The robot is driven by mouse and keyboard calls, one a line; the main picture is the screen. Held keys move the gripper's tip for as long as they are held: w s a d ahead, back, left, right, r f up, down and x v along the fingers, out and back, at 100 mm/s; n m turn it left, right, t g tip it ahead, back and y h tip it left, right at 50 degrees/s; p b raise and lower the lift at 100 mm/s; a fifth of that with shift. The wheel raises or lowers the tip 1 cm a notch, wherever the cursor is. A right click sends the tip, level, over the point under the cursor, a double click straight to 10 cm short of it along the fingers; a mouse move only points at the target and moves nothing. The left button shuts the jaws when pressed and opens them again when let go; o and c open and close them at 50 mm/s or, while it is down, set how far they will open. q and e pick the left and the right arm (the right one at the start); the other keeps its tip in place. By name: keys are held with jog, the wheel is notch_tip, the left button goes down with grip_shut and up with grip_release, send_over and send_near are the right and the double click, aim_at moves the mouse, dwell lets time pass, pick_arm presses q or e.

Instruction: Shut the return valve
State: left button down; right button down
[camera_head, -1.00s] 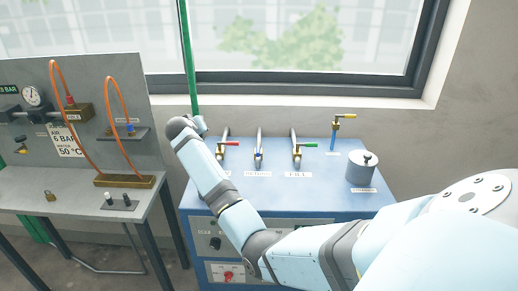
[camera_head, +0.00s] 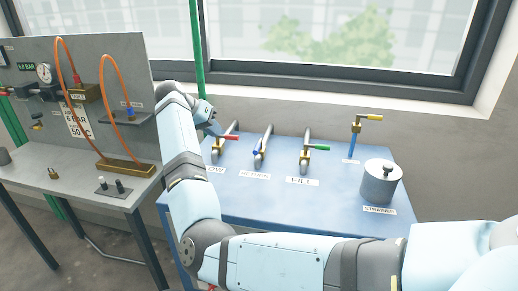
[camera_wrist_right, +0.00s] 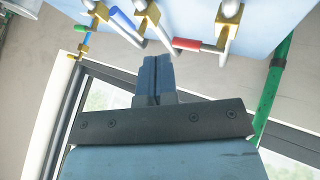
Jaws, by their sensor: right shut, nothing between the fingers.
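The return valve (camera_head: 264,145) stands on top of the blue unit, with a blue handle (camera_head: 257,153) and a white label at its foot. The blue handle also shows near the top of the right wrist view (camera_wrist_right: 122,22). My right gripper (camera_head: 213,127) is at the back left of the unit, beside the red-handled flow valve (camera_head: 231,138) and left of the return valve. In the right wrist view its fingers (camera_wrist_right: 155,75) are together and empty, apart from the blue handle. My left gripper is not in view.
A green-handled fill valve (camera_head: 306,149), a yellow-handled valve (camera_head: 356,128) and a metal strainer pot (camera_head: 380,184) stand further right. A green pipe (camera_head: 197,50) rises behind my right gripper. A grey panel bench (camera_head: 75,185) with orange hoses stands at left.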

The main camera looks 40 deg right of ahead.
aim_at(258, 150)
jog(key=x, duration=0.9)
jog(key=shift+s+a+f, duration=0.15)
jog(key=shift+s+f, duration=0.05)
jog(key=shift+s+d+r+p, duration=0.15)
jog(key=shift+s+d+p, duration=0.3)
jog(key=shift+s+d, duration=0.7)
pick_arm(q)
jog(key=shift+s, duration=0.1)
pick_arm(e)
jog(key=shift+s+d, duration=0.35)
jog(key=shift+s, duration=0.05)
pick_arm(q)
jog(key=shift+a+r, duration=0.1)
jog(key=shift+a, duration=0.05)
